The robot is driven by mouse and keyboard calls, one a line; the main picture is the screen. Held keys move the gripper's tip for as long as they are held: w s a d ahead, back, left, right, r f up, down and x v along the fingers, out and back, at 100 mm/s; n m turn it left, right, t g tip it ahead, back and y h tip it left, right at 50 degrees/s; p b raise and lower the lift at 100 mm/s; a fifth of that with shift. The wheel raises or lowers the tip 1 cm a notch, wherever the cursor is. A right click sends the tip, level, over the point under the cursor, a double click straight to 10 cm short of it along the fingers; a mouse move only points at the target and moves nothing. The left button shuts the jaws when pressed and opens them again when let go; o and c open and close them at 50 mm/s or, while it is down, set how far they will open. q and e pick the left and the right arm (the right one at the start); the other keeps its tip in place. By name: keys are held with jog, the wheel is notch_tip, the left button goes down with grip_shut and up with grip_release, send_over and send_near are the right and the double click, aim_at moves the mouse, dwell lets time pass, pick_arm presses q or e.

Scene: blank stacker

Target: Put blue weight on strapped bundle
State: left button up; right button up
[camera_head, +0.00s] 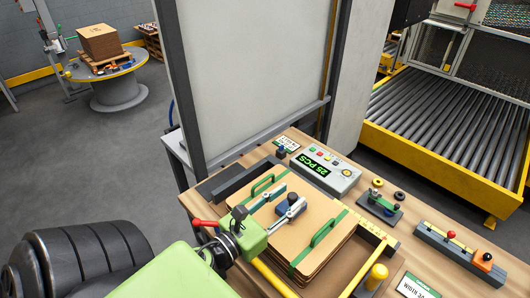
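The strapped bundle (317,212) is a stack of brown cardboard sheets with green straps and raised green loops, on the wooden bench. My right gripper is out of view.
A counter box reading "25 PCS" (326,170) stands behind the bundle. A yellow-edged guide (362,229), a yellow knob (377,273) and a small clamp tool (379,203) lie right of it. A tall panel (250,70) rises behind; a roller conveyor (445,125) is at back right.

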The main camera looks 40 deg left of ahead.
pick_arm(q)
jog(key=s+b, duration=0.5)
jog(key=s, duration=0.5)
jog(key=shift+a, duration=0.35)
